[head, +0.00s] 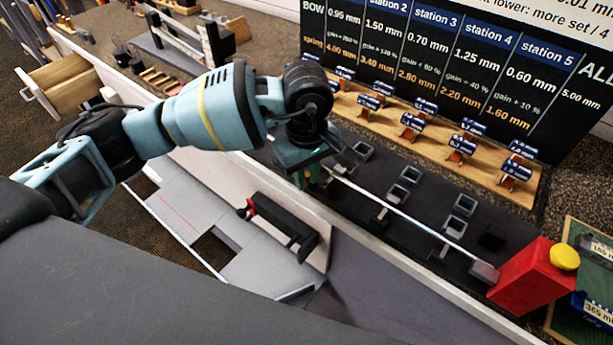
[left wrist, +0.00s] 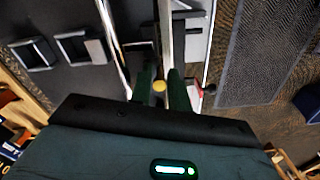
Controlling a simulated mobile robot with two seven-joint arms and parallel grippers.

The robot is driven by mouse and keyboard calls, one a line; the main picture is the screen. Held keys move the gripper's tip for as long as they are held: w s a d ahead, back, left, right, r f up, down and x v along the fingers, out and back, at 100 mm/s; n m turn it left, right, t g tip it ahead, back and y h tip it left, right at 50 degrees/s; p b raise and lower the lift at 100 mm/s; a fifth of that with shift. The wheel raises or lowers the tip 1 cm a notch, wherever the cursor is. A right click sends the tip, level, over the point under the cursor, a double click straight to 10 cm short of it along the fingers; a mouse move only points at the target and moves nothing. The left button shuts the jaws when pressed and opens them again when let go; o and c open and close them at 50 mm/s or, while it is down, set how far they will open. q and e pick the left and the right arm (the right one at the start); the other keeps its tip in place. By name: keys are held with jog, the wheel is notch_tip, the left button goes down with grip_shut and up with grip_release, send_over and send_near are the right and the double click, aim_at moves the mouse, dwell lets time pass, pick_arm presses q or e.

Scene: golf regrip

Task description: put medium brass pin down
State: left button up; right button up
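The medium brass pin shows in the left wrist view as a small round yellow end (left wrist: 159,86) between my left gripper's two dark green fingers (left wrist: 161,95). The fingers appear closed against its sides. In the head view my left gripper (head: 308,178) points down at the near left end of the black bench mat, beside the end of a long silver shaft. A wooden holder with brass pieces (head: 160,80) lies at the back left. My right gripper is not in view.
The silver shaft (head: 405,218) runs along the black mat (head: 350,190) to a red block (head: 530,277) with a yellow button. Small square trays (head: 403,185) line the mat. A wooden rack (head: 390,122) of blue-labelled pieces and a station board (head: 450,70) stand behind. An open drawer (head: 65,85) juts out left.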

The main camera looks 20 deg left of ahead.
pick_arm(q)
grip_shut()
jog(key=shift+r, duration=0.1)
jog(key=shift+r, duration=0.4)
jog(key=r, duration=0.1)
jog(key=s+r, duration=0.1)
jog(key=shift+r+b, duration=0.3)
jog(key=s+r, duration=0.1)
jog(key=s, duration=1.4)
jog(key=shift+a+r+b, duration=0.25)
jog(key=shift+a+b, duration=0.05)
